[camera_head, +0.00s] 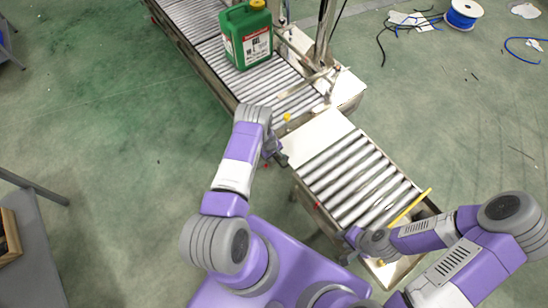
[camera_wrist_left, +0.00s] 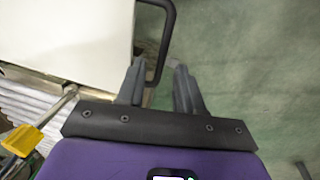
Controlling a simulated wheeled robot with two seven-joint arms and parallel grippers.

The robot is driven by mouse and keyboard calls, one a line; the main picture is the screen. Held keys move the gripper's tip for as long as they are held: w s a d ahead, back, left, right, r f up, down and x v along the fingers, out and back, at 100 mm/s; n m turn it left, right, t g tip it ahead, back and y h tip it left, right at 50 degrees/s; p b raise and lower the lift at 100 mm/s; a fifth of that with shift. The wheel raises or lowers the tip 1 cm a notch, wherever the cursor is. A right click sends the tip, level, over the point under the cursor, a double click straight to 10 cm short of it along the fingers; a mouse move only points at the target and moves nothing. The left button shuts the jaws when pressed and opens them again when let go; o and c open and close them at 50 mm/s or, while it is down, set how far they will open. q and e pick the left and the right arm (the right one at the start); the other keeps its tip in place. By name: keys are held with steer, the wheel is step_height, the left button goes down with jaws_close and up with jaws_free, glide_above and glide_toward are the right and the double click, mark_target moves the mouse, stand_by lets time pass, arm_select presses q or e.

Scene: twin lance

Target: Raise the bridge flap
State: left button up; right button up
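The bridge flap (camera_head: 318,136) is a pale flat plate between the two roller sections in the head view, and it looks level. Its pale surface fills the upper left of the left wrist view (camera_wrist_left: 70,35). A dark bent handle (camera_wrist_left: 170,30) stands out from its edge there. My left gripper (camera_wrist_left: 159,66) is open, with its two grey fingers apart and the handle's lower end between or just beyond the tips; contact cannot be told. In the head view this gripper (camera_head: 278,153) is at the flap's left edge. My right gripper (camera_head: 352,236) is beside the near rollers, its fingers unclear.
A green canister (camera_head: 246,36) stands on the far rollers (camera_head: 262,82). The near rollers (camera_head: 360,178) are empty. A yellow bar (camera_head: 410,206) crosses their right end. A yellow knob (camera_head: 287,117) is near the flap. A blue cable spool (camera_head: 463,14) lies on the floor.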

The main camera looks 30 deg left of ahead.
arm_select(q)
steer(key=shift+f, duration=0.45)
steer(key=shift+w, duration=0.1)
steer(key=shift+c, duration=0.5)
jaws_close()
stand_by(0.5)
